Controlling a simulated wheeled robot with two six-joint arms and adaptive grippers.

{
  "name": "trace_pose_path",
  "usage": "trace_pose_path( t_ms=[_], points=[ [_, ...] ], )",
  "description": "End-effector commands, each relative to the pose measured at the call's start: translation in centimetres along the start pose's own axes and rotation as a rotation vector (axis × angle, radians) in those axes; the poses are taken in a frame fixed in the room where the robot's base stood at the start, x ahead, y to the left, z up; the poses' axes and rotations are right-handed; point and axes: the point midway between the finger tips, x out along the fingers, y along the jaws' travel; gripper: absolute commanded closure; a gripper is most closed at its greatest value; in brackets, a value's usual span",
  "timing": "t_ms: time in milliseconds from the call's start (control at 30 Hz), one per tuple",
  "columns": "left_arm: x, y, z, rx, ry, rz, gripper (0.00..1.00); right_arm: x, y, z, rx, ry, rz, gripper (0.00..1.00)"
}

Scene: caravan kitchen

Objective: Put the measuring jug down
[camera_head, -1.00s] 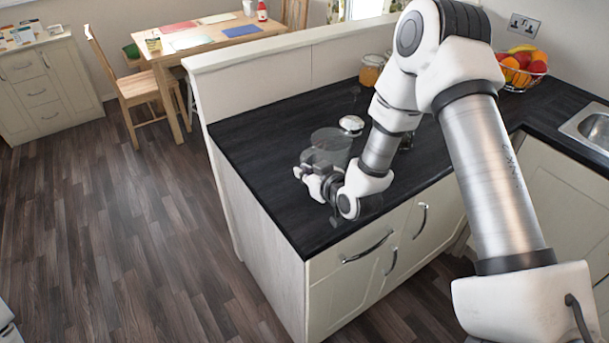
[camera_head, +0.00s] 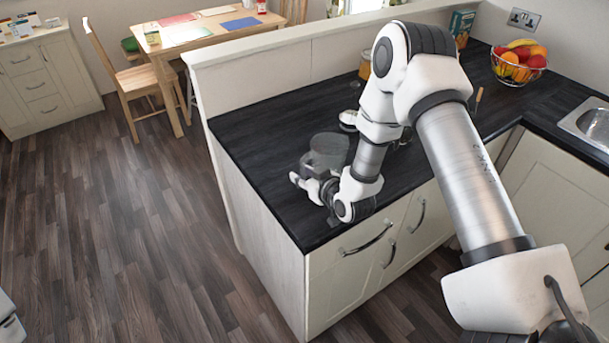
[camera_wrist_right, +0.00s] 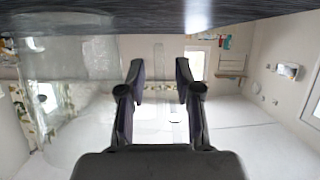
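The measuring jug (camera_head: 329,148) is clear glass and stands upright near the left end of the dark worktop, partly hidden by my right gripper. In the right wrist view the picture is upside down, and the jug (camera_wrist_right: 70,95) fills the left side, its base meeting the worktop at the top. My right gripper (camera_head: 316,184) is low over the worktop beside the jug. In the wrist view its two fingers (camera_wrist_right: 160,75) stand apart, with a clear upright strip, seemingly the jug's handle, between them and gaps on both sides. My left gripper is not in view.
The worktop (camera_head: 262,130) is bare left of the jug. A small white-topped thing (camera_head: 348,119) stands behind it. A jar (camera_head: 365,66) is partly behind my right arm. A wire fruit bowl (camera_head: 519,68), a box (camera_head: 461,24) and the sink (camera_head: 594,124) are farther right.

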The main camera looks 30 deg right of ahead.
Motion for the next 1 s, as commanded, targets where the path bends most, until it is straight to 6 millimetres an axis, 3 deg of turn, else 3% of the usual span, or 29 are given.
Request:
trace_pose_path(
  t_ms=[167, 600, 733, 1000],
  points=[
    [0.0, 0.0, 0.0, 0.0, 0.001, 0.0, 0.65, -1.1, 0.1, -0.2, 0.002, -0.001, 0.002, 0.66],
    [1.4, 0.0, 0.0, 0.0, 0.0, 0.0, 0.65, -11.1, 0.1, -0.3, 0.006, 0.001, 0.002, 0.66],
    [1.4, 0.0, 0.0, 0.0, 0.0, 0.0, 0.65, -12.1, 0.0, -0.3, 0.002, 0.0, 0.0, 0.66],
    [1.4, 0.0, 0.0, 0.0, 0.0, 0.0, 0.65, -12.2, 0.0, -0.3, 0.0, 0.0, 0.0, 0.66]
  ],
)
